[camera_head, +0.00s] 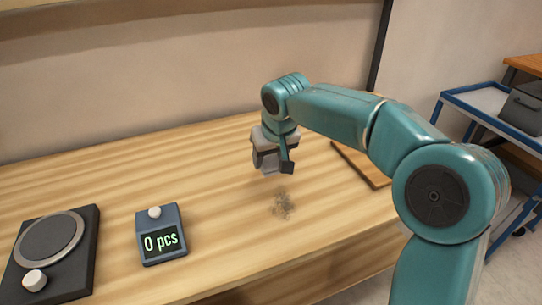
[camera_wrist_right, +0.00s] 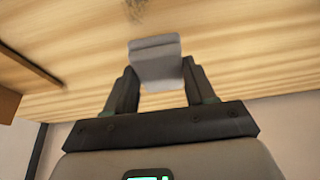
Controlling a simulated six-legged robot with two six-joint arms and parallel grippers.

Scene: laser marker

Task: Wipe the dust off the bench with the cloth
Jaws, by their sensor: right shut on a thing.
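The dust (camera_head: 283,205) is a small grey-brown patch on the wooden bench (camera_head: 225,205), and its edge shows at the top of the right wrist view (camera_wrist_right: 135,9). My right gripper (camera_head: 272,163) is above the bench, a little behind and left of the dust patch. In the right wrist view it is shut on a grey, folded-looking cloth (camera_wrist_right: 156,62), which sits between the two dark fingers. The cloth appears to be off the bench, but the exact gap cannot be told. My left gripper is not in view.
A brown board (camera_head: 362,163) lies on the bench right of the gripper, partly behind my arm. A blue counter (camera_head: 160,220) reading "0 pcs" and a black device with a round plate (camera_head: 45,240) stand at left. A blue cart (camera_head: 480,105) is beyond the bench at right.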

